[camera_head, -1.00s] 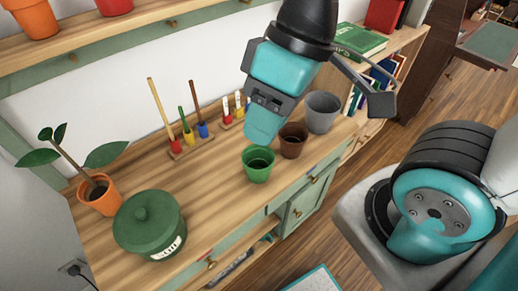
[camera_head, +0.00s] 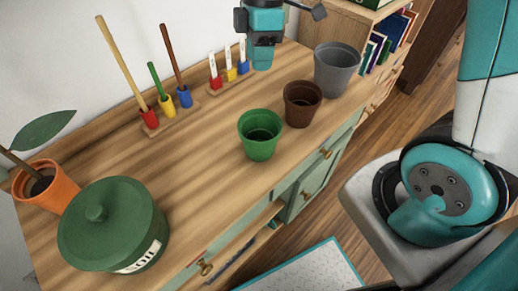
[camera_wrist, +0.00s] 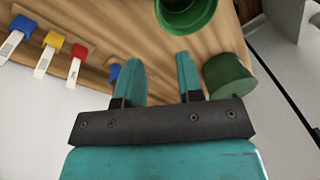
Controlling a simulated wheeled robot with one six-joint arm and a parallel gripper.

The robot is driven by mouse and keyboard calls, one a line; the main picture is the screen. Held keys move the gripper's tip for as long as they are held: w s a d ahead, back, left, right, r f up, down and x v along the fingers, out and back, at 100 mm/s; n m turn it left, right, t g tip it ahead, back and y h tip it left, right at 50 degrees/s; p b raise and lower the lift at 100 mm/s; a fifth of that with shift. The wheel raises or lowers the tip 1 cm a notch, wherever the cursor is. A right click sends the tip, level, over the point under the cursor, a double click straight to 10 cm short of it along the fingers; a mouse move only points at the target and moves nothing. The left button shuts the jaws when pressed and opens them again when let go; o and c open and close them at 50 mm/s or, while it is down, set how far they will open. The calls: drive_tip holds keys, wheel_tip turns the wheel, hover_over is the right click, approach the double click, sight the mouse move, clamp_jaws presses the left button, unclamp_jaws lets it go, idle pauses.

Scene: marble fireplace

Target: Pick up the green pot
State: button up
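The green pot (camera_head: 260,140) stands upright and looks empty on the wooden worktop in the head view. In the wrist view its rim and inside show at the top edge (camera_wrist: 187,14), partly cut off. My gripper (camera_head: 261,66) is at the back of the worktop, behind the pot and apart from it, near the rack of coloured labels. In the wrist view my gripper (camera_wrist: 158,64) has two teal fingers spread apart with nothing between them. The pot lies beyond the fingertips.
A brown pot (camera_head: 302,104) and a grey pot (camera_head: 337,70) stand right of the green pot. A green lidded soil jar (camera_head: 113,225) and an orange plant pot (camera_head: 46,188) are left. Tool (camera_head: 168,118) and label racks (camera_head: 230,82) line the back. Worktop left of the pot is clear.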

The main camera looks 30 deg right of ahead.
hover_over(255, 123)
drive_tip(key=f, duration=1)
drive_tip(key=shift+w+d+f, duration=0.1)
drive_tip(key=shift+w+d, duration=0.2)
drive_tip(key=shift+d, duration=0.05)
drive_tip(key=shift+s+a+f, duration=0.1)
drive_tip(key=shift+a+f, duration=0.1)
drive_tip(key=shift+f, duration=1.3)
drive_tip(key=shift+s+a+f, duration=0.1)
drive_tip(key=shift+a+f, duration=0.05)
drive_tip(key=shift+f, duration=1.35)
clamp_jaws()
